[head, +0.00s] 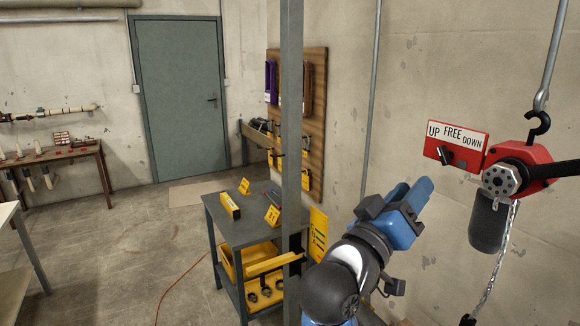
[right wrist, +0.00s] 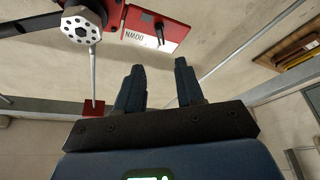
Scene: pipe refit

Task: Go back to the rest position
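My right gripper (head: 408,204) shows in the head view at the lower right, blue with its fingers pointing up and to the right. In the right wrist view, the two dark fingers of this gripper (right wrist: 160,84) stand apart with nothing between them. The gripper is open and empty. In the head view it is left of and below the red chain hoist (head: 512,172) and its UP/FREE/DOWN plate (head: 456,142), apart from both. The hoist (right wrist: 78,26) and its plate (right wrist: 160,30) also show in the wrist view, beyond the fingers. My left gripper is not in view.
A grey metal post (head: 292,130) stands left of my right arm. Behind it is a grey cart (head: 246,232) with yellow trays and markers. A wooden tool board (head: 316,130) hangs on the wall. A chain (head: 497,260) hangs below the hoist. The floor at left centre (head: 140,245) is mostly clear.

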